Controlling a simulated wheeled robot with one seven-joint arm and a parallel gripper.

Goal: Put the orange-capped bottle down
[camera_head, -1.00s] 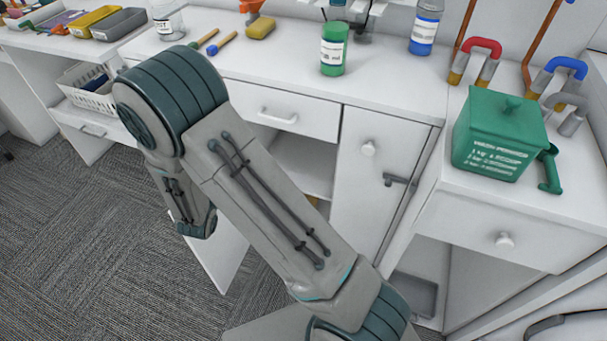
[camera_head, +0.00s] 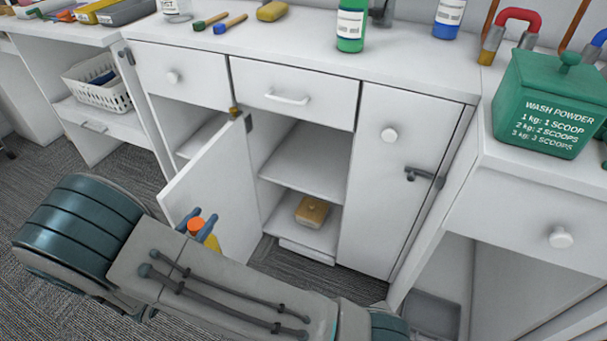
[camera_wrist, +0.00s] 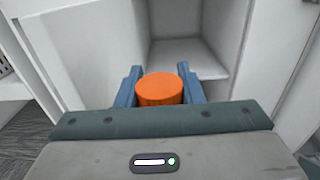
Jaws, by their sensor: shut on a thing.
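The orange-capped bottle (camera_head: 211,242) shows its orange cap and a bit of yellow body in the head view, just above my arm. My gripper (camera_head: 197,221) is shut on it, with a blue finger on either side. In the wrist view the orange cap (camera_wrist: 160,89) sits between the blue fingers of my gripper (camera_wrist: 158,88). The bottle's lower part is hidden by my arm and gripper. It is held in front of the open cabinet, close to the open door (camera_head: 212,180).
The open cabinet has a middle shelf (camera_head: 308,165) and a lower board with a yellowish box (camera_head: 312,211). A closed door (camera_head: 385,180) is to the right. Above, the counter holds a green bottle (camera_head: 351,28), a blue bottle (camera_head: 448,18) and brushes. A green wash powder box (camera_head: 548,105) stands at right.

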